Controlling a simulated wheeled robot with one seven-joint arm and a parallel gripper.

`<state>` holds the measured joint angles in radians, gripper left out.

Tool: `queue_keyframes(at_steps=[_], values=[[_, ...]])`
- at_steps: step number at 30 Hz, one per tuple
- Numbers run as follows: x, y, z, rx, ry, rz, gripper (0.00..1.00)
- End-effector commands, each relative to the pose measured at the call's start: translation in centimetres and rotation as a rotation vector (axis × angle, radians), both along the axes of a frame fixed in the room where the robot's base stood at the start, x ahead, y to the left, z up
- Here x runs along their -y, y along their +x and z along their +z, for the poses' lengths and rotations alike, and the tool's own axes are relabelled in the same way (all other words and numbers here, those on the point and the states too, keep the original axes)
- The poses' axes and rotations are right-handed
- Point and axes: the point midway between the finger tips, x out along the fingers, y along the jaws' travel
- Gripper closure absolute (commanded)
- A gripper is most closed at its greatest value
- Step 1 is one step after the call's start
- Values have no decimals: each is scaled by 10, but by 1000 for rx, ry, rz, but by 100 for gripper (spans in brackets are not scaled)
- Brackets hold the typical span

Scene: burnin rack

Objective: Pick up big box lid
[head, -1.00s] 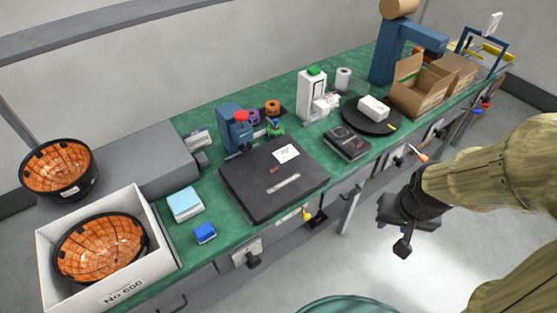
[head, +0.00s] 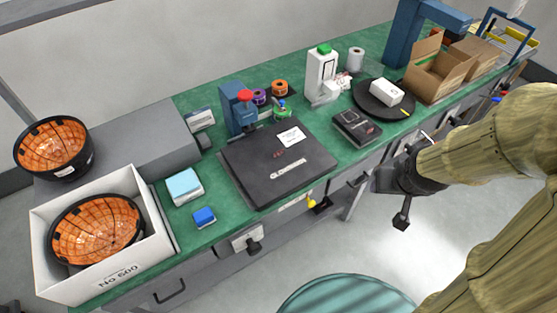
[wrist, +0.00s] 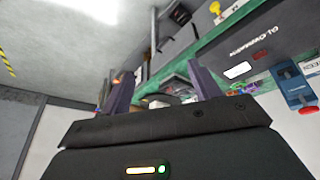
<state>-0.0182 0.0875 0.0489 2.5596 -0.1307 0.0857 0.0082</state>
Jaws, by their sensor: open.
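No part is clearly marked as the big box lid. A large flat black slab with a white label and a small red mark (head: 262,178) lies on the green bench and may be it. It also shows at the upper right of the wrist view (wrist: 262,42). A white open-topped box marked No 600 (head: 128,262) stands at the bench's left end, with an orange-lined black bowl (head: 92,232) inside. My gripper (head: 403,212) hangs in front of the bench, right of the slab and apart from it. In the wrist view its two fingers (wrist: 162,85) are spread with nothing held between them.
A light blue box (head: 184,186) and a blue block (head: 203,217) lie left of the slab. A blue press (head: 238,112) stands behind it. A dark case (head: 357,128) and a round black turntable (head: 372,104) are to its right. Drawer handles jut from the bench front. A teal round top (head: 345,297) is at the bottom.

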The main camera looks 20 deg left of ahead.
Motion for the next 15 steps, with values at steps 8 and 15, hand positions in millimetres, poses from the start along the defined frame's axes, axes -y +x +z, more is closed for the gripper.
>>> queue_keyframes(at_steps=[8, 15], values=[[-87, 55, -71, 301, 95, 370, 38], [-172, 57, -94, 508, 309, 625, 38]])
